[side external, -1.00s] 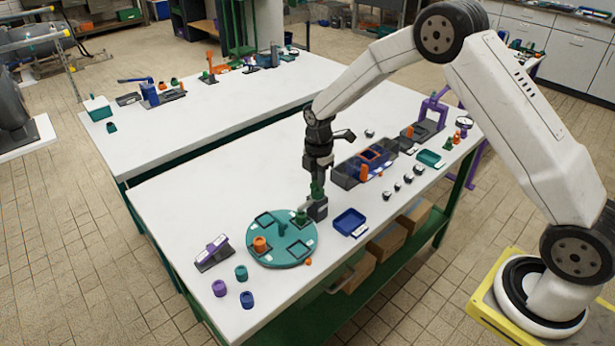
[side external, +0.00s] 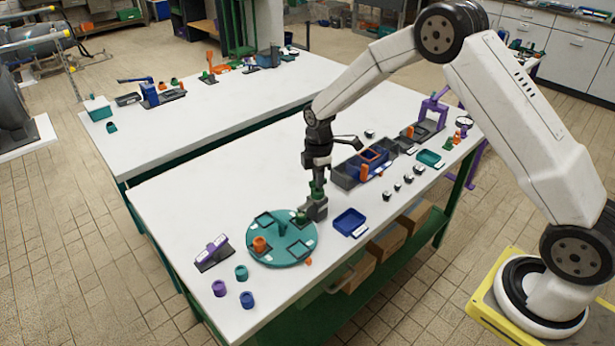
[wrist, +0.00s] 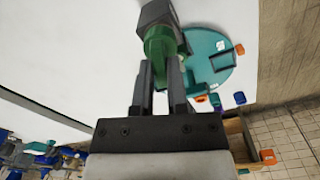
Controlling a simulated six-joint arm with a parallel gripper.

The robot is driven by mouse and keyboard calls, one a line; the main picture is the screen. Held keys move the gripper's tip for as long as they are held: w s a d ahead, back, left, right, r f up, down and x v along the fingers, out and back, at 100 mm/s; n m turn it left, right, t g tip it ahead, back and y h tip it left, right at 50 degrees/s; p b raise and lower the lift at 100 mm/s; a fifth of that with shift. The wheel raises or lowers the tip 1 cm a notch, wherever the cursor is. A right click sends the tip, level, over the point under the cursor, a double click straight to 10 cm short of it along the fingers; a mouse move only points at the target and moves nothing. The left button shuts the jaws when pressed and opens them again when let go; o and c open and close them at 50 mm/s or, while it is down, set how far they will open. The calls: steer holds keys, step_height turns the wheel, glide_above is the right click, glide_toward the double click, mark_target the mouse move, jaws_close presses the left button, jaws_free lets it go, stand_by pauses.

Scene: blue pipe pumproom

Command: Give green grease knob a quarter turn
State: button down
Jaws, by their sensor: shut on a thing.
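The green grease knob (side external: 317,188) stands on a dark grey block (side external: 317,209) beside the right edge of a round teal plate. My gripper (side external: 317,183) points down over it from above. In the wrist view the green knob (wrist: 160,44) sits between the two fingers of my gripper (wrist: 161,62), which are shut on it. The dark block (wrist: 154,14) shows beyond the knob. My fingers hide part of the knob's sides, and its exact turn angle cannot be told.
The teal plate (side external: 268,256) carries an orange piece (side external: 260,244) and a small green piece close to the block. A blue tray (side external: 350,221) lies to the right. A dark bin row (side external: 346,173) stands behind right.

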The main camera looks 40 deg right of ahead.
steer(key=m, duration=1.3)
steer(key=shift+m, duration=0.3)
stand_by(0.3)
steer(key=c, duration=0.6)
jaws_free()
steer(key=shift+c, duration=0.2)
steer(key=shift+r, duration=3.9)
